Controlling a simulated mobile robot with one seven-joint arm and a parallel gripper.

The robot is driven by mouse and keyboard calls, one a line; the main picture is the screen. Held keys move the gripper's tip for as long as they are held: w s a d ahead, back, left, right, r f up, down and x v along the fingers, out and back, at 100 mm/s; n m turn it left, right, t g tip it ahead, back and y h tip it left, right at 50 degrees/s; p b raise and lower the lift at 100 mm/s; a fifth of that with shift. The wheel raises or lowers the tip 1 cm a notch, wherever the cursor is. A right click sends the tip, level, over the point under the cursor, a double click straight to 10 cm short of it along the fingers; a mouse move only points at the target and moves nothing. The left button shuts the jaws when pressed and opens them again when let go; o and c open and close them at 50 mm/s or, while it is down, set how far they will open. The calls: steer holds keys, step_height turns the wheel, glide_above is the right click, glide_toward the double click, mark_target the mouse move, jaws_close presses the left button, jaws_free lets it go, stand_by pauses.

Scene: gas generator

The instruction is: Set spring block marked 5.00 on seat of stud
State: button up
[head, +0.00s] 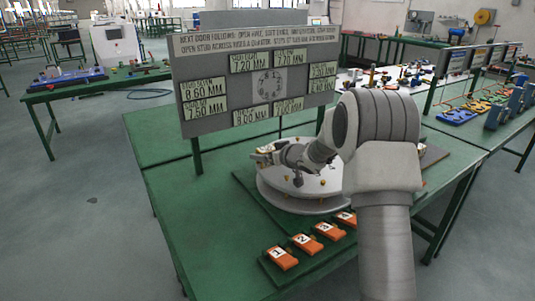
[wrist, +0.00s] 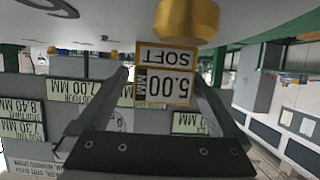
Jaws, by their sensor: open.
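The spring block marked 5.00 MM SOFT (wrist: 165,78) is between the fingertips of my gripper (wrist: 162,90) in the wrist view, where the picture is upside down. The jaws are open, with a finger on each side of the block. A brass stud (wrist: 187,18) is close by and overlaps the block's edge in the picture. I cannot tell whether the block rests on a seat. In the head view my gripper (head: 262,154) is at the left side of the round pale plate (head: 290,203), which carries several small brass studs. The block is too small to read there.
A grey board (head: 215,121) with several millimetre labels and a dial stands behind the plate. Several orange numbered blocks (head: 304,241) lie on a green strip in front. The green table (head: 190,240) is clear at left. My arm hides the plate's right side.

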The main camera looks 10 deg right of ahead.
steer(key=shift+r, duration=0.2)
steer(key=v, duration=0.4)
steer(key=p+v, duration=0.1)
steer(key=v, duration=0.3)
steer(key=r+p+v, duration=0.1)
steer(key=v, duration=0.3)
steer(key=shift+w, duration=0.1)
steer(key=s+d+r+m+g+h, duration=0.3)
steer(key=s+r+h, duration=0.4)
steer(key=s+r, duration=0.6)
steer(key=s+a+f+g+y, duration=0.1)
steer(key=s+a+f+g, duration=0.1)
steer(key=s, duration=1)
steer(key=s+a+f+m+g+y, duration=0.1)
steer(key=s+a+f, duration=0.3)
steer(key=s, duration=0.9)
steer(key=shift+a+g+p, duration=0.3)
steer(key=shift+a+g, duration=0.2)
steer(key=shift+a, duration=0.05)
